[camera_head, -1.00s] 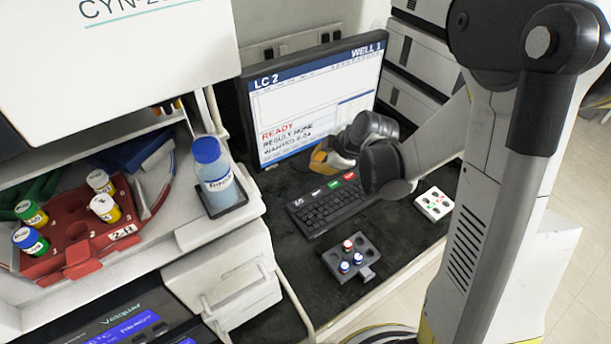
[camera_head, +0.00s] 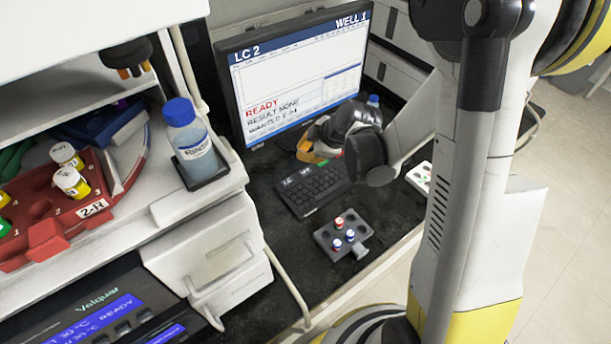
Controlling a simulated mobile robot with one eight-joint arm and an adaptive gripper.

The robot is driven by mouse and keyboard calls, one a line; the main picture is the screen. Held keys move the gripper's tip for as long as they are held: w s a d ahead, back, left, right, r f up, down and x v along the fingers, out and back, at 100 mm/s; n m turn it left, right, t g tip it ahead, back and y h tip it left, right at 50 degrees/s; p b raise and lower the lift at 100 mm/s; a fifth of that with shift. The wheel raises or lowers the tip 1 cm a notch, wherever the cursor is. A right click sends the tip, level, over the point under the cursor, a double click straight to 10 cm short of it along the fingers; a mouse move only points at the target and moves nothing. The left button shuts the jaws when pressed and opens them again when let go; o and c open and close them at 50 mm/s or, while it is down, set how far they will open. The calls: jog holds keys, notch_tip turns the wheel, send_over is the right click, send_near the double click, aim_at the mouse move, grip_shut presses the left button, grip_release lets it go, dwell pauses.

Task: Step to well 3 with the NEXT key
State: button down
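The monitor (camera_head: 300,75) at the back reads LC 2, WELL 1, READY and RESULT NONE. A dark keyboard (camera_head: 313,190) lies on the bench in front of it, with an LC label at its left and small coloured keys along its back edge. The lettering on these keys is too small to read, so I cannot tell which is NEXT. My gripper (camera_head: 310,156), orange and dark, is at the back edge of the keyboard, close to the coloured keys and covering part of that row. I cannot tell whether it touches a key, and its finger opening is hidden.
A white tray (camera_head: 419,177) lies to the right. A blue-capped rinse bottle (camera_head: 190,140) and a red vial rack (camera_head: 75,215) are on the left. A blue-capped object (camera_head: 373,100) shows behind my wrist.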

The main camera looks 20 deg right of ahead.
aim_at(304, 169)
jog(key=shift+f+b, duration=1.4)
jog(key=shift+f, duration=0.65)
jog(key=shift+f, duration=0.15)
jog(key=shift+f+b, duration=0.3)
jog(key=shift+f, duration=0.4)
dwell(0.5)
jog(key=shift+r+p, duration=0.55)
jog(key=shift+r, duration=0.3)
jog(key=shift+r, duration=0.15)
notch_tip(304, 169, up, 5)
jog(key=p, duration=0.3)
jog(key=shift+p, duration=0.4)
